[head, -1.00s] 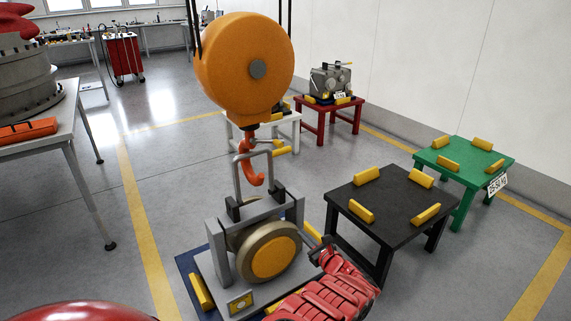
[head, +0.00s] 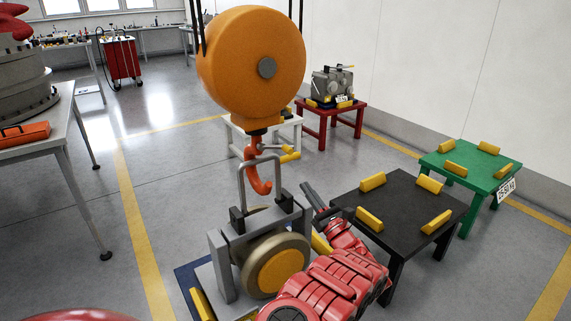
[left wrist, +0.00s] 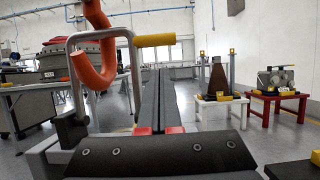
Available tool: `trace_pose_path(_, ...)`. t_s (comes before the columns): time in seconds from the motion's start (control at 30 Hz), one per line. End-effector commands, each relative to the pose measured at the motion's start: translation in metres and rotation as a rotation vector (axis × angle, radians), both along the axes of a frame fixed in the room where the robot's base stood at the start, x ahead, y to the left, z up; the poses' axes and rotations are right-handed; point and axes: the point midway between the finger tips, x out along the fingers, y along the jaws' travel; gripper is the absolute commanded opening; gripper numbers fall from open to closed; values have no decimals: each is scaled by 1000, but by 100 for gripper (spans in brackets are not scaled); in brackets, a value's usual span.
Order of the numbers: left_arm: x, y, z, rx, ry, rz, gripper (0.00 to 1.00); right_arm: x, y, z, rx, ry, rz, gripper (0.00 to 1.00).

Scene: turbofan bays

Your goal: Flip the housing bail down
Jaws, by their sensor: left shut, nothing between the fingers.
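The housing (head: 222,262) is a grey frame around a round, yellow-centred wheel. Its bail (head: 241,186), a grey U-shaped bar, stands upright on top, with a yellow grip (head: 289,157) out to the right. In the left wrist view the bail (left wrist: 136,75) is at left and its yellow grip (left wrist: 155,40) points right. An orange hook (head: 258,187) hangs at the bail, overlapping it in both views. My left gripper (head: 306,187) is shut and empty, right of the housing and below the grip. Its fingers (left wrist: 160,75) show together in the wrist view. My right gripper is not seen.
A large orange hoist body (head: 250,85) hangs above the hook. A black table (head: 400,205) with yellow blocks is close on the right, a green table (head: 470,165) beyond it. White and red tables (head: 330,109) stand behind. Open floor lies left.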

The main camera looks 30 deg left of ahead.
Motion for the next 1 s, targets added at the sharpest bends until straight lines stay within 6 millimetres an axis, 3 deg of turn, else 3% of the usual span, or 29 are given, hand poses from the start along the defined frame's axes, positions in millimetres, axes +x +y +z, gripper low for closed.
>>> trace_pose_path(0.43,2,5,5,6,-3,2,0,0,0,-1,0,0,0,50)
trace_pose_path(1.0,32,79,38,7,-3,3,0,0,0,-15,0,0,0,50)
